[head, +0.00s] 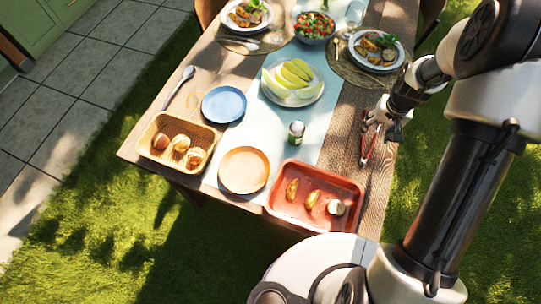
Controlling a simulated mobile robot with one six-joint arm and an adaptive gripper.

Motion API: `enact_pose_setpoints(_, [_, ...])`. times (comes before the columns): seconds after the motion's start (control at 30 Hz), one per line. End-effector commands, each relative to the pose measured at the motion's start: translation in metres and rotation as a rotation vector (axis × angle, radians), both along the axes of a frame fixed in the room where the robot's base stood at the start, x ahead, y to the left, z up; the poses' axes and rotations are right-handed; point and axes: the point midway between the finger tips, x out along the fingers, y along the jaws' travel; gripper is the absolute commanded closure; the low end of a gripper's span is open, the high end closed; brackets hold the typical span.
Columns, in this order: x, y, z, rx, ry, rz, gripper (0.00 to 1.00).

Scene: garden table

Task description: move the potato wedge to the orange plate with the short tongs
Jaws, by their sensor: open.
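Two golden-brown wedge-shaped pieces, likely potato wedges (313,199) (292,189), lie in the red tray (350,184) at the table's front right. The orange plate (244,170) is empty and sits left of the tray. Red-and-metal tongs (367,154) lie on the table's right side, behind the tray. My gripper (381,121) is open at the far end of the tongs. It partly hides that end, and I cannot tell whether it touches them.
A pale round piece (336,207) shares the tray. A bread basket (158,128), blue plate (224,104), small jar (296,131), melon plate (306,98) and spoon (179,86) stand around. Filled plates (401,58) and a salad bowl (314,40) are farther back.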

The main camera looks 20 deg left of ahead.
Motion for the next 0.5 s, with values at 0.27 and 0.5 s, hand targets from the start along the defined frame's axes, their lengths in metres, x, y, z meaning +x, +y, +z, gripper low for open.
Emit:
enact_pose_setpoints(0.27, [0.0002, -0.0001, -0.0009, 0.0, 0.0, 0.0, 0.47])
enact_pose_setpoints(0.5, [0.0005, -0.0001, -0.0071, 0.0, 0.001, 0.0, 0.47])
